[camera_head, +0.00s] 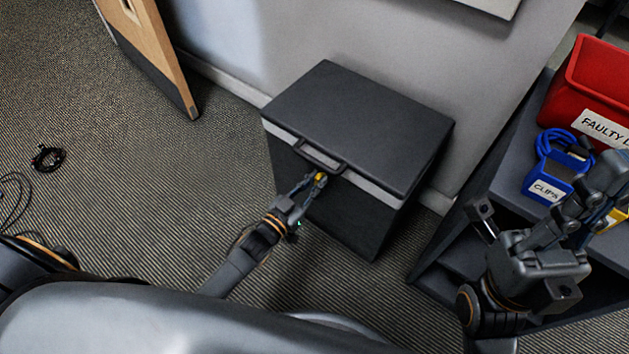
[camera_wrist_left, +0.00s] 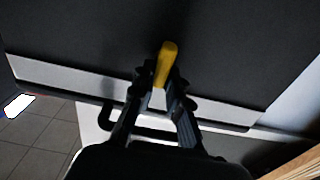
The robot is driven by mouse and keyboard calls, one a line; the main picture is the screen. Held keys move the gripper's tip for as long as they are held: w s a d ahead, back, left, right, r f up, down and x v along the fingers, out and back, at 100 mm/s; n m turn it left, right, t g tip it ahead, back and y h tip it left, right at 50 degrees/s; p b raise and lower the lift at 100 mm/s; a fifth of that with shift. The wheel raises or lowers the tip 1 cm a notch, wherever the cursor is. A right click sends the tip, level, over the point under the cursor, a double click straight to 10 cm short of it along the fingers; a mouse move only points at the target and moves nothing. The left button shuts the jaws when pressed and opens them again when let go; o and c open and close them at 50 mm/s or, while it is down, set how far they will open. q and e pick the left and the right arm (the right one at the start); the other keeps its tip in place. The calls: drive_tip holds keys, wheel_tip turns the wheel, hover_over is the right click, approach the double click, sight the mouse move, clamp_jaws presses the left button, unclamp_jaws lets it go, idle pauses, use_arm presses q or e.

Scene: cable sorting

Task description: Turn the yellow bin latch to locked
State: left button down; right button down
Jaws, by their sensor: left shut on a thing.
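The yellow latch (camera_head: 320,177) is on the front of the dark lidded bin (camera_head: 350,216), just below the bin's black handle (camera_head: 318,158). My left gripper (camera_head: 314,182) is shut on the latch. In the left wrist view the yellow latch (camera_wrist_left: 166,62) stands between the two fingertips (camera_wrist_left: 163,84), and its lower end is hidden by them. The bin's lid (camera_head: 360,120) is down. My right gripper (camera_head: 607,172) is at the right edge of the head view, in front of the shelf, and its fingertips are not clear.
A dark shelf (camera_head: 447,254) stands right of the bin, with a red bin (camera_head: 590,85) labelled "FAULTY" and a blue bin (camera_head: 541,186) labelled "CLIPS" holding a blue cable (camera_head: 545,145). A black cable coil (camera_head: 48,158) lies on the carpet at left.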

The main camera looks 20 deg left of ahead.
use_arm(q)
drive_tip(key=m, duration=0.3)
drive_tip(key=m+p, duration=0.1)
drive_tip(key=m, duration=0.2)
drive_tip(key=d+m, duration=0.1)
drive_tip(key=m, duration=0.2)
drive_tip(key=shift+s+f+p, duration=0.2)
drive_tip(key=shift+f+p, duration=0.05)
drive_tip(key=shift+p, duration=0.15)
drive_tip(key=m, duration=0.3)
drive_tip(key=m+b, duration=0.1)
drive_tip(key=m, duration=0.1)
drive_tip(key=f+m, duration=0.1)
drive_tip(key=m, duration=0.2)
drive_tip(key=shift+d+m, duration=0.1)
drive_tip(key=shift+m, duration=0.2)
drive_tip(key=shift+b, duration=0.3)
drive_tip(key=c, duration=1.3)
unclamp_jaws()
drive_tip(key=shift+s, duration=0.1)
